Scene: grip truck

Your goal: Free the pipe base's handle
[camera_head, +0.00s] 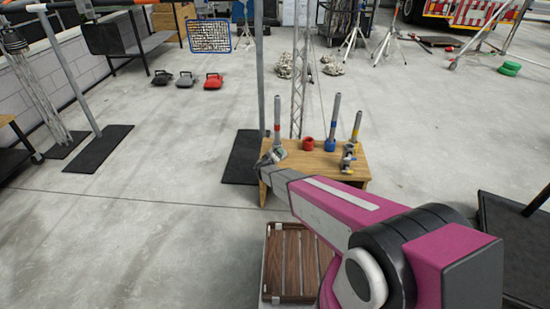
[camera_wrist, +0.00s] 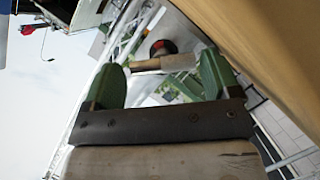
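In the head view, my gripper (camera_head: 272,157) is at the left end of a low wooden table, beside a grey upright pipe (camera_head: 277,118) with a red collar. In the wrist view, my gripper's two green fingers (camera_wrist: 164,75) are wide apart. A dark round part with a red rim (camera_wrist: 162,47) shows behind the bar. In the head view my gripper hides the foot of this pipe.
On the wooden table (camera_head: 325,172) stand a red ring (camera_head: 308,143), a blue-based pipe (camera_head: 333,122), a yellow-collared pipe (camera_head: 355,127) and a metal clamp (camera_head: 348,158). A grey pole (camera_head: 261,70) rises behind. A slatted wooden crate (camera_head: 288,262) is in front.

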